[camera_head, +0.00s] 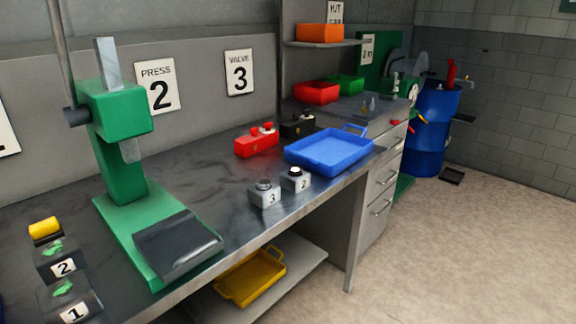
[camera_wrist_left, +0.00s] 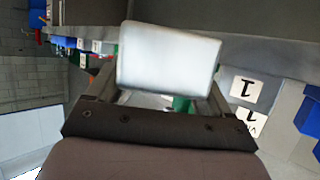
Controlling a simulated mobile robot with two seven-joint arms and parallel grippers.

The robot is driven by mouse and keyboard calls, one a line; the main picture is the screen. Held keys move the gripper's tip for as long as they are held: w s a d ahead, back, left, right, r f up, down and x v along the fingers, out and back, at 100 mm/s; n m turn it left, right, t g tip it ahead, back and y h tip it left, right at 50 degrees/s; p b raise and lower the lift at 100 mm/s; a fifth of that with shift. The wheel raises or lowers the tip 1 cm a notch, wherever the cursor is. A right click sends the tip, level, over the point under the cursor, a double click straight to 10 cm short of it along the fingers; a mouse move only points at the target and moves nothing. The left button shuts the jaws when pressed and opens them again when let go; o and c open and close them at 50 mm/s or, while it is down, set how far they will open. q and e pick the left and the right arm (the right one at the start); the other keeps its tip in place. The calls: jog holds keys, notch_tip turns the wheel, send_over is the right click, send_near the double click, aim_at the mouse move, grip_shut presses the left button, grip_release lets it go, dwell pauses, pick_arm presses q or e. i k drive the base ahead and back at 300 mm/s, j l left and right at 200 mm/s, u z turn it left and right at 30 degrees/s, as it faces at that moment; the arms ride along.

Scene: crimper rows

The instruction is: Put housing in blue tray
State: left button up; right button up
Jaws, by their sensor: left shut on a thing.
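The blue tray (camera_head: 330,152) sits on the workbench at right of centre in the head view, and it looks empty. My left gripper (camera_wrist_left: 167,62) shows only in the left wrist view. It is shut on a pale grey-white block, which I take to be the housing (camera_wrist_left: 170,57). The block spans the gap between the fingers and hides much of what lies beyond. My right gripper is in neither view.
The green press (camera_head: 125,150) stands on the bench (camera_head: 215,200) at left. Two grey boxes marked 3 (camera_head: 264,194) and 2 (camera_head: 295,180) sit before the tray. A red box (camera_head: 256,143) and a black box (camera_head: 297,127) are behind. A yellow tray (camera_head: 250,277) lies on the lower shelf.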

aim_at(336, 157)
jog(key=i+l+u, duration=0.1)
jog(key=l+u, duration=0.15)
jog(key=i+l+u, duration=0.4)
jog(key=l, duration=0.45)
jog(key=l+u, duration=0.2)
jog(key=l, duration=0.35)
jog(key=i+l, duration=0.1)
jog(key=l, duration=0.4)
jog(key=i+l, duration=0.1)
jog(key=l, duration=0.4)
jog(key=i+l, duration=0.1)
jog(key=l, duration=0.4)
jog(key=i+l+u, duration=0.1)
jog(key=l, duration=0.4)
jog(key=i+l, duration=0.1)
jog(key=l, duration=0.45)
jog(key=i+l, duration=0.1)
jog(key=l, duration=0.4)
